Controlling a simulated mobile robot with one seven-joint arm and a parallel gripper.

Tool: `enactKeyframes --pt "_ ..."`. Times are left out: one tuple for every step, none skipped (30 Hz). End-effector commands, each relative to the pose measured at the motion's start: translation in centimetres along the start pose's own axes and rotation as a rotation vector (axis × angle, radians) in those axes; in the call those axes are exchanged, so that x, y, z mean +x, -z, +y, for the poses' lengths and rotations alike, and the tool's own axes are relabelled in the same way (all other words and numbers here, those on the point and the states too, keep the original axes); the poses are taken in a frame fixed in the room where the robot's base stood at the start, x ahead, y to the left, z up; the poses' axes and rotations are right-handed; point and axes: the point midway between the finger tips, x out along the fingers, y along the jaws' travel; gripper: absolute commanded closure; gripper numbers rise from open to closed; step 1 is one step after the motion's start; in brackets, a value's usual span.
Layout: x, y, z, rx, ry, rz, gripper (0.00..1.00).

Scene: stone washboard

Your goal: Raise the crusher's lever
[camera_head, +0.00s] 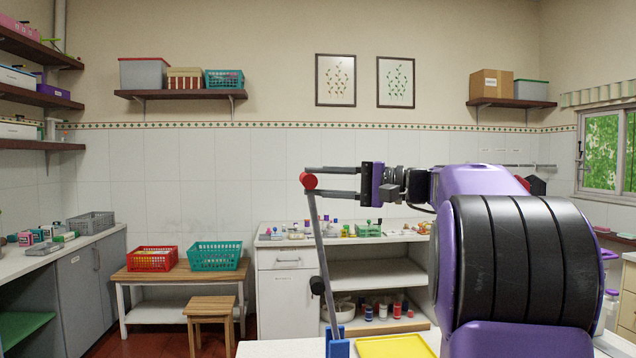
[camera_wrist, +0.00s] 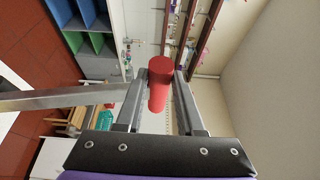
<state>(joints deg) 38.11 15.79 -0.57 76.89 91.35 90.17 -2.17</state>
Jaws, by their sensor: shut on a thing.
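The crusher's lever (camera_head: 320,255) is a long grey bar that rises from a blue crusher body (camera_head: 338,343) at the bottom of the head view. It stands nearly upright, leaning slightly left. Its red handle (camera_head: 309,181) is at the top and also shows as a red cylinder in the wrist view (camera_wrist: 158,88). My gripper (camera_head: 312,181) reaches in from the right and is shut on the red handle, with one finger on each side. In the wrist view the grey lever bar (camera_wrist: 70,97) runs off to the left from the handle.
A yellow tray (camera_head: 396,346) lies on the near table beside the crusher. Behind stands a white cabinet (camera_head: 285,290) with small items on top. A wooden stool (camera_head: 209,306) and red (camera_head: 151,259) and teal (camera_head: 215,256) baskets are at left. Air around the lever is free.

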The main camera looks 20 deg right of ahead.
Motion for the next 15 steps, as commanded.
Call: enactKeyframes --pt "0.01 0.00 -0.13 -0.001 0.002 0.001 0.61" --pt "0.01 0.00 -0.12 -0.001 0.001 0.001 0.56" --pt "0.02 0.00 -0.11 -0.001 0.001 0.001 0.49" --pt "0.02 -0.01 -0.10 -0.001 0.001 0.001 0.43" --pt "0.02 -0.01 -0.09 -0.001 0.001 0.001 0.38" --pt "0.02 -0.01 -0.08 -0.001 0.001 0.001 0.33" --pt "0.03 -0.01 -0.07 -0.001 0.000 0.001 0.33" --pt "0.03 -0.01 -0.07 -0.001 0.000 0.001 0.33" --pt "0.03 -0.01 -0.05 -0.001 0.000 0.000 0.33" --pt "0.03 -0.01 -0.05 -0.001 0.000 0.000 0.33" --pt "0.03 -0.01 -0.04 -0.001 0.000 0.000 0.33" --pt "0.03 -0.02 -0.03 -0.001 0.000 0.000 0.33" --pt "0.03 -0.01 -0.03 -0.001 0.000 0.000 0.33" --pt "0.00 -0.01 -0.02 -0.001 0.000 0.000 0.33" --pt "-0.10 0.00 -0.01 0.000 0.000 0.000 0.33"
